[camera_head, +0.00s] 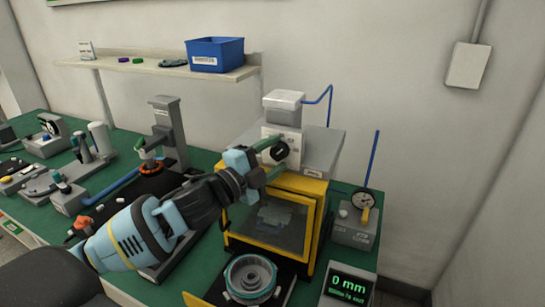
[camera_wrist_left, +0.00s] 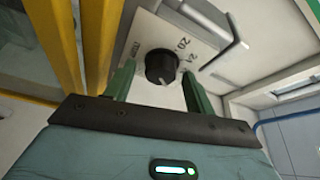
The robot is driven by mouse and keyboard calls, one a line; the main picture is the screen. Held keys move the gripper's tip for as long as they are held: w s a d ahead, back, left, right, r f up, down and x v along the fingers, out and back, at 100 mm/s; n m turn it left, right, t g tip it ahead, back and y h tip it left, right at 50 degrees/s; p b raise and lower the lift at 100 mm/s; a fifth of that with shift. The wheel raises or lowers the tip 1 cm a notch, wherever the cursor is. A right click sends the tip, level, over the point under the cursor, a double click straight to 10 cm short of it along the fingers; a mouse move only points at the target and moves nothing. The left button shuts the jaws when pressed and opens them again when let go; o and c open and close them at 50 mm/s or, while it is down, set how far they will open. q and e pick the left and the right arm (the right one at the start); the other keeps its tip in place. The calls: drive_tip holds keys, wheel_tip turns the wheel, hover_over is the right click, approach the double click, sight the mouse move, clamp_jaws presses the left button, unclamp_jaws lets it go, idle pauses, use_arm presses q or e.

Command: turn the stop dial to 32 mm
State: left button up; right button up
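The stop dial (camera_head: 280,152) is a round black knob on a pale plate on the front of the yellow-framed press. It also shows in the left wrist view (camera_wrist_left: 161,67), with a white mark near its lower edge and printed numbers, one reading 20, to its upper right. My left gripper (camera_head: 263,166) is at the dial. In the left wrist view its green fingers (camera_wrist_left: 159,72) stand open on either side of the knob, with a visible gap at each side. The pointer's exact setting is not readable. My right gripper is out of view.
A display (camera_head: 350,283) reads 0 mm at the front right. A gauge stand (camera_head: 355,228) is right of the yellow press frame (camera_head: 268,247). A round motor part (camera_head: 250,277) sits in front. A blue bin (camera_head: 215,55) is on the wall shelf. Tools crowd the green bench at left.

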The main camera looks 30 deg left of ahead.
use_arm(q)
drive_tip(key=shift+s, duration=0.1)
drive_tip(key=v, duration=0.7)
drive_tip(key=shift+s+a+b, duration=0.15)
drive_tip(key=shift+s+b, duration=0.15)
drive_tip(key=shift+b, duration=0.1)
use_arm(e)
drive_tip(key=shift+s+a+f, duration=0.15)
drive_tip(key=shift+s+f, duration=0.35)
use_arm(q)
drive_tip(key=shift+f, duration=0.1)
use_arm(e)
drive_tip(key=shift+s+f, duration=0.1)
